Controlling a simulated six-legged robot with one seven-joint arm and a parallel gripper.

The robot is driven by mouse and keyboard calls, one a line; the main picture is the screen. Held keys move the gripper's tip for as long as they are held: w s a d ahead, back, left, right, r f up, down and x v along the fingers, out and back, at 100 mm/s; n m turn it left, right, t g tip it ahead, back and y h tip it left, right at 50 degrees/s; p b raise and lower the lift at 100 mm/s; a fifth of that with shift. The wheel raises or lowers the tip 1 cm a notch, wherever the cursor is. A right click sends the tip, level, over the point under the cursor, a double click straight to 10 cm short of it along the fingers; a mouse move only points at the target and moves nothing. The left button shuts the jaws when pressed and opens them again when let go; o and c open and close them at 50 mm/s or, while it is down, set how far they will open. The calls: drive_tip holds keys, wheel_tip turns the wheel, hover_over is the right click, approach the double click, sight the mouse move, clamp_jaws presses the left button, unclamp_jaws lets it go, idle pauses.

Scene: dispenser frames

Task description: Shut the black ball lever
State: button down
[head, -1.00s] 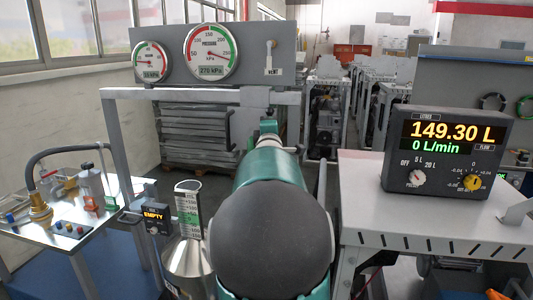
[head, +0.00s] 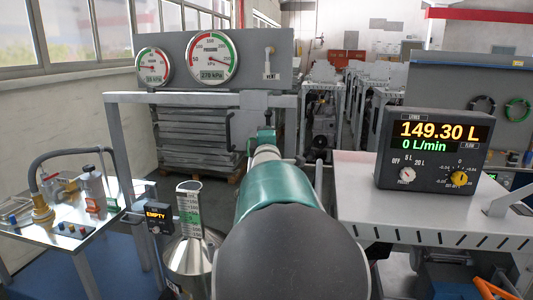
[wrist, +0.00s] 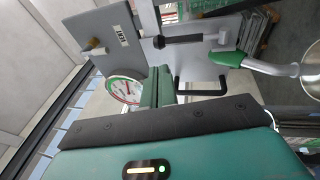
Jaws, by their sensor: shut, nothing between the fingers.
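My gripper (wrist: 155,74) shows in the wrist view as two green fingers pressed together with nothing between them. In the head view the far end of my arm points at the grey frame under the gauges, and the fingertips are too small to make out. In the wrist view a short black lever bar (wrist: 183,39) with a rounded black end sits on a grey bracket, above and to the right of my fingers and apart from them. It may be the black ball lever.
A black U-shaped handle (wrist: 200,88) is close beside my fingers. The gauge panel (head: 212,75) has a pale-knobbed VENT lever (head: 269,52). A meter (head: 431,150) stands right. A fittings table (head: 65,250) and steel vessel (head: 190,255) are left.

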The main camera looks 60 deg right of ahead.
drive_tip(key=r+v, duration=0.3)
drive_tip(key=v, duration=1.1)
drive_tip(key=shift+s+a, duration=0.35)
drive_tip(key=shift+a, duration=0.05)
drive_tip(key=shift+r, duration=0.1)
drive_tip(key=w+a+f+m+y, duration=0.1)
drive_tip(key=w+a+f+y, duration=0.25)
drive_tip(key=a, duration=0.35)
drive_tip(key=w+a+f+t+y, duration=0.1)
drive_tip(key=w+a+f+y, duration=0.1)
drive_tip(key=a+f+y, duration=0.3)
drive_tip(key=w+a+f+m+y, duration=0.1)
drive_tip(key=w+a+y, duration=0.2)
drive_tip(key=a, duration=0.5)
drive_tip(key=s+a+f+m+g+y, duration=0.2)
drive_tip(key=s+a+f, duration=0.4)
drive_tip(key=a, duration=0.3)
drive_tip(key=s+a+f+m+g+y, duration=0.3)
drive_tip(key=s+a+f+g, duration=0.2)
drive_tip(key=a, duration=0.4)
drive_tip(key=shift+s+a+f+m, duration=0.25)
drive_tip(key=shift+s+f+m, duration=0.05)
drive_tip(key=shift+s+f, duration=0.1)
drive_tip(key=shift+d, duration=0.2)
